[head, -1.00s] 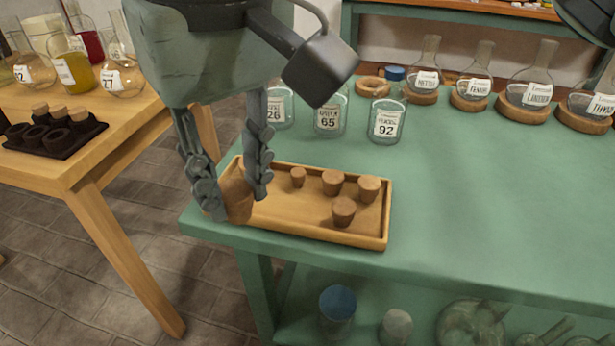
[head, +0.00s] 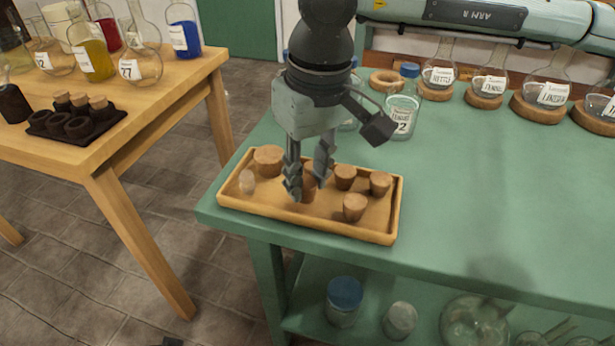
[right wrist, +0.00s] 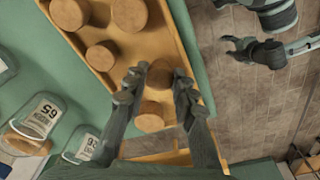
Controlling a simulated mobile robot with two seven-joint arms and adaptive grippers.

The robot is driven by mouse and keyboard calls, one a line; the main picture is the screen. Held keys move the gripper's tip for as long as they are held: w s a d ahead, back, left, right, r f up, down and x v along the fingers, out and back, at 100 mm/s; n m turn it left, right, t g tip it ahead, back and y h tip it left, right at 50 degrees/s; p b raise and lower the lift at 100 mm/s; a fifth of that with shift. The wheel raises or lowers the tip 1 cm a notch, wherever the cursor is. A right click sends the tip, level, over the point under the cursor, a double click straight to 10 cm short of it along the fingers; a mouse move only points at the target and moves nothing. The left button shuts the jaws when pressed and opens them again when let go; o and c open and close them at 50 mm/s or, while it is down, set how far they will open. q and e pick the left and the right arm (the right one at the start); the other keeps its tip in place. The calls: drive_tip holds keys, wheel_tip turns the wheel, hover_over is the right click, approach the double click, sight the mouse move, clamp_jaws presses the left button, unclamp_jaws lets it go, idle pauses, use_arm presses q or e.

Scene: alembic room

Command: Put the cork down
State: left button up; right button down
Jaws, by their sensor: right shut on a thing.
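My right gripper (head: 307,182) is over the middle of the wooden tray (head: 318,223), pointing down. It is shut on a brown cork (head: 308,190); the right wrist view shows a cork (right wrist: 160,75) between the fingertips. I cannot tell whether the held cork touches the tray. Other corks stand in the tray: a wide one (head: 268,160) and a pale small one (head: 247,181) at left, and three (head: 345,177) (head: 380,184) (head: 355,207) at right. My left gripper (right wrist: 262,52) shows only at the right wrist view's upper right, over the floor; its jaws are unclear.
The tray sits at the front left of the green table (head: 480,200). A glass jar (head: 403,115) stands behind it, with flasks (head: 550,88) on cork rings further right. A dark rack (head: 78,120) with corks is on the wooden table at left. The green table's right side is clear.

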drive_tip(key=shift+f, duration=0.6)
use_arm(q)
drive_tip(key=shift+s+f, duration=0.25)
drive_tip(key=shift+f, duration=0.3)
use_arm(e)
drive_tip(key=shift+f, duration=0.1)
drive_tip(key=shift+f+b, duration=0.1)
drive_tip(key=shift+b, duration=0.2)
drive_tip(key=c, duration=1.6)
unclamp_jaws()
drive_tip(key=o, duration=0.3)
use_arm(q)
drive_tip(key=shift+r, duration=0.7)
use_arm(e)
drive_tip(key=shift+o, duration=0.2)
use_arm(q)
drive_tip(key=shift+w+r, duration=0.1)
drive_tip(key=shift+r, duration=0.05)
